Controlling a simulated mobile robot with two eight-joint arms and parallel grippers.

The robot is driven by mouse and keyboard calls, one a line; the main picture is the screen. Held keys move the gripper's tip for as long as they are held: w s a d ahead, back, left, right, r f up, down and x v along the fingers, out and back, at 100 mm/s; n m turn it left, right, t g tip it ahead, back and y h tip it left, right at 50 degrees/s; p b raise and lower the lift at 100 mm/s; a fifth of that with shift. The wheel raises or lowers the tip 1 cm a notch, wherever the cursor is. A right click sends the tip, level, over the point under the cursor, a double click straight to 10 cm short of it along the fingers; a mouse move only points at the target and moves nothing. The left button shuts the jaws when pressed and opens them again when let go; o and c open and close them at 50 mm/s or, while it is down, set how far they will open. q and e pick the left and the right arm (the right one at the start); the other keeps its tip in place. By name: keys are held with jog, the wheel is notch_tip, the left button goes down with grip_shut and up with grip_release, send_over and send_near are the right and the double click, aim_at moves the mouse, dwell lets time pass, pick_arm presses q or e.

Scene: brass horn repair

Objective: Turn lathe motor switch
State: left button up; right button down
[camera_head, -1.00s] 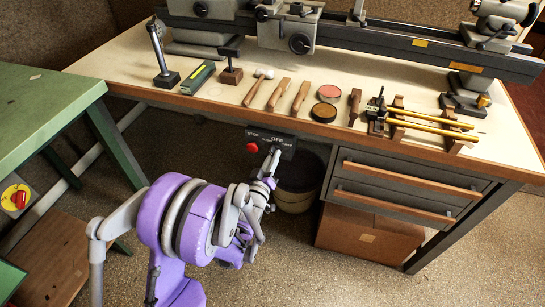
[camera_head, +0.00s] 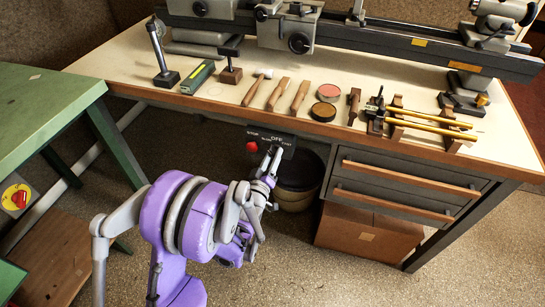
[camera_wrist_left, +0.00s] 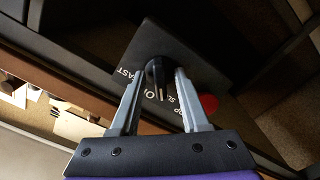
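The lathe's dark switch panel (camera_head: 285,137) is on the bench's front edge, with STOP, SLOW, OFF and FAST lettering. In the left wrist view the panel (camera_wrist_left: 158,48) carries a black rotary knob (camera_wrist_left: 157,69). The knob's pale line points toward the OFF lettering and partly covers it. My left gripper (camera_head: 272,154) is at the panel. In the left wrist view the gripper (camera_wrist_left: 159,82) has its fingers apart, one on each side of the knob, with small gaps showing. The knob is hard to make out in the head view. My right gripper is not in view.
A red stop button (camera_head: 252,146) sits beside the knob, and near my finger in the wrist view (camera_wrist_left: 208,103). Drawers (camera_head: 405,185) are right of the panel and a dark bin (camera_head: 298,185) below. Tools lie on the bench top (camera_head: 215,103) above. A green table (camera_head: 40,110) stands left.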

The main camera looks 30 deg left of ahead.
pick_arm(q)
jog(key=v, duration=1.1)
jog(key=shift+b, duration=0.4)
jog(key=shift+w+f, duration=0.1)
